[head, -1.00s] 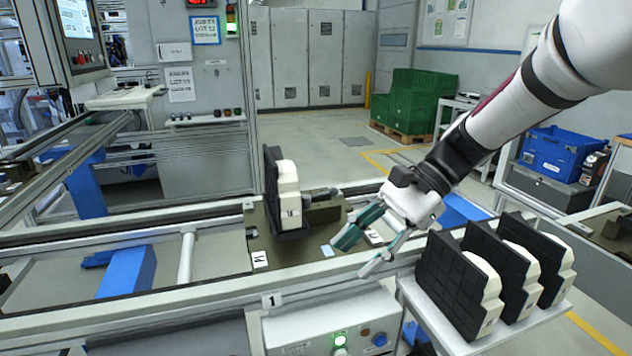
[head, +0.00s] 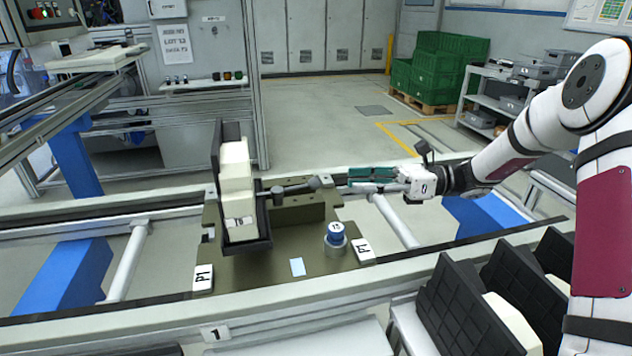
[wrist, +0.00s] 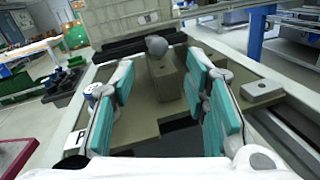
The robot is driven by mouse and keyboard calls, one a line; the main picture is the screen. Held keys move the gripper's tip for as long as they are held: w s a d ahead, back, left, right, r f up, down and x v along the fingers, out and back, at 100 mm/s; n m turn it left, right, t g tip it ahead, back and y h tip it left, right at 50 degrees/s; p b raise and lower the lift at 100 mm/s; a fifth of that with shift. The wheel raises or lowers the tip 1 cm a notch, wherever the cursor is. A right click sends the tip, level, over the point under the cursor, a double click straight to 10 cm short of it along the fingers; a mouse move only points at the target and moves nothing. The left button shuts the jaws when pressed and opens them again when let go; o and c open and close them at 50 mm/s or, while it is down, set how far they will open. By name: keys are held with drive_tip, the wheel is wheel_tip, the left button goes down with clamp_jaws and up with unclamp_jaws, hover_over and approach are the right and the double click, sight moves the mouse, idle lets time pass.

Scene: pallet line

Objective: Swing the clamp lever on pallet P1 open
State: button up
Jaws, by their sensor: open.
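A cream-and-black part (head: 238,190) stands upright at the lever's left end. My gripper (head: 350,179) is open, level, just right of the knob and apart from it. In the wrist view, the knob (wrist: 157,46) shows ahead between the teal fingers of my gripper (wrist: 162,78); the lever's shaft is mostly hidden behind it.
Several black-and-cream parts (head: 470,305) stand on a tray at the front right. Conveyor rails (head: 110,312) run in front of and behind the pallet. Green crates (head: 437,75) are far back.

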sight(314, 189)
drive_tip(key=a, duration=1)
drive_tip(key=shift+s+a, duration=0.1)
clamp_jaws()
